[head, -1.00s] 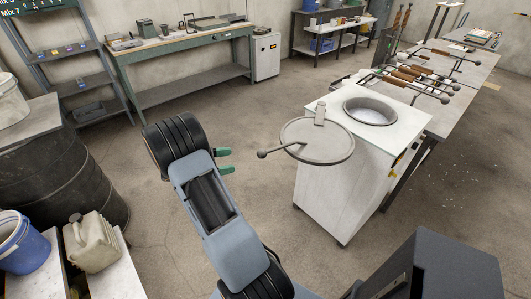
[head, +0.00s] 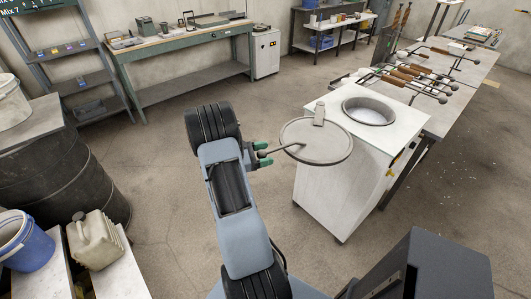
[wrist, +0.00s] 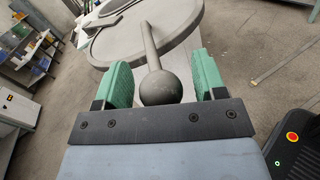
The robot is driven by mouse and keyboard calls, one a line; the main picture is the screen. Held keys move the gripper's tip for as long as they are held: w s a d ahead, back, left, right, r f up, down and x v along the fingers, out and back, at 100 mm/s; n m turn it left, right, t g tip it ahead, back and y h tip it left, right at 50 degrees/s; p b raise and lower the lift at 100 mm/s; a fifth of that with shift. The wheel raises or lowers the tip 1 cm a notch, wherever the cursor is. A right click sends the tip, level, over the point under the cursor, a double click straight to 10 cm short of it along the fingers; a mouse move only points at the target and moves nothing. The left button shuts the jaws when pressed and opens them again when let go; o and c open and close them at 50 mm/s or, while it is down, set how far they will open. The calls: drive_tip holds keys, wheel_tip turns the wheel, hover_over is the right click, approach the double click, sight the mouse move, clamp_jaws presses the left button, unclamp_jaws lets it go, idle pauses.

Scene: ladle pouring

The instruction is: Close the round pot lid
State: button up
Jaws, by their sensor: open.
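The round grey pot lid (head: 318,142) is swung out to the left of the pot opening (head: 369,111) on the white cabinet (head: 335,190). Its rod handle sticks out to the left and ends in a dark ball knob (wrist: 160,87). My gripper (head: 262,155) is at the handle's end. In the wrist view my green fingers (wrist: 163,80) stand open on both sides of the ball and rod, with gaps visible. The lid also shows ahead in the wrist view (wrist: 110,45). In the head view the ball is largely hidden by my gripper.
A long table (head: 455,85) with several wooden-handled rods (head: 420,72) stands behind and right of the cabinet. A green workbench (head: 190,45) stands at the back. A black barrel (head: 70,175) and a blue bucket (head: 25,245) are at left. The floor between is clear.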

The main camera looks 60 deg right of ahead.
drive_tip(key=shift+s+d, duration=0.15)
drive_tip(key=shift+s, duration=0.05)
clamp_jaws()
idle(0.6)
